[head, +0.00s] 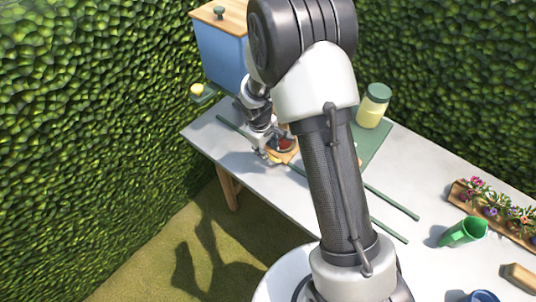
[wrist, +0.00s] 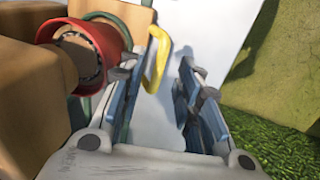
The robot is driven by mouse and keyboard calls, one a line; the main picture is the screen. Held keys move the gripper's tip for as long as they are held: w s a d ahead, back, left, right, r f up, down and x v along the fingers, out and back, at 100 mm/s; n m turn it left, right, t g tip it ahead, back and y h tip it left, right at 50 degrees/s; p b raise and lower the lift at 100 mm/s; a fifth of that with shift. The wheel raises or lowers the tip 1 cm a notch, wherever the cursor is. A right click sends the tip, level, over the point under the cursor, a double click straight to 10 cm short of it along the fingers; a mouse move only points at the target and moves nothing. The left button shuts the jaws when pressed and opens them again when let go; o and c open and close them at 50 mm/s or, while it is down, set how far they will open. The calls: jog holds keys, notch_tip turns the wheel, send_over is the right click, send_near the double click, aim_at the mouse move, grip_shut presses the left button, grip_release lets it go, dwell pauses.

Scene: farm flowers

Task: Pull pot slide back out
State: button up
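The pot slide is a wooden block (wrist: 30,95) holding a red pot (wrist: 85,45), at the left of the wrist view. In the head view the red pot (head: 285,143) shows partly behind my arm, between green rails on the table. A yellow handle (wrist: 157,62) stands out beside the slide. My gripper (wrist: 170,68) is open, with the yellow handle between its blue-padded fingers, closer to the left finger. I cannot tell whether that finger touches it. In the head view my gripper (head: 266,150) is low at the slide's near-left side. My arm hides much of the slide.
A blue box (head: 220,58) with a wooden lid stands at the back left, near a yellow ball (head: 197,90). A jar (head: 374,106) stands behind my arm. A green rail (head: 392,204), a green watering can (head: 463,232) and a flower planter (head: 505,214) are at the right. Hedges border the table.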

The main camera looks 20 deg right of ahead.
jog(key=shift+w+d+f, duration=0.1)
jog(key=shift+f, duration=0.6)
jog(key=shift+w+d+f, duration=0.1)
jog(key=shift+f, duration=0.55)
grip_shut()
